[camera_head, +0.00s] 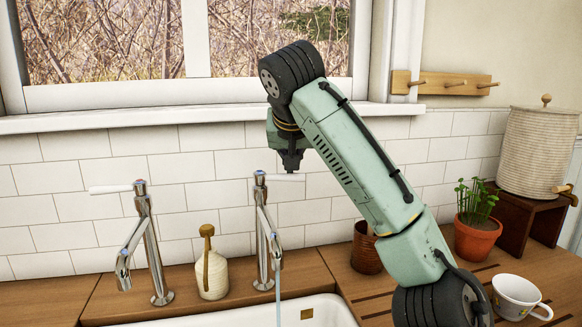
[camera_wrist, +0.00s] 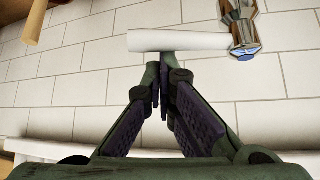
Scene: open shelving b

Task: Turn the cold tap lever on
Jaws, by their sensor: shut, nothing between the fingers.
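The cold tap (camera_head: 263,235) is the right chrome tap at the sink, with a blue cap. Its white lever (camera_head: 288,177) points right in the head view. A thin stream of water (camera_head: 278,302) runs from its spout. The wrist view shows the lever (camera_wrist: 178,41) and the blue cap (camera_wrist: 244,53) close up. My gripper (camera_head: 291,168) is shut and empty, fingers pointing down at the lever. In the wrist view my fingertips (camera_wrist: 162,78) reach the lever's edge; I cannot tell whether they touch it.
A second chrome tap (camera_head: 150,245) stands left, its lever pointing left. A cream bottle (camera_head: 211,275) stands between the taps. The white sink (camera_head: 235,315) is in front. A brown cup (camera_head: 366,250), potted plant (camera_head: 476,237) and white mug (camera_head: 515,297) stand right. The tiled wall is behind.

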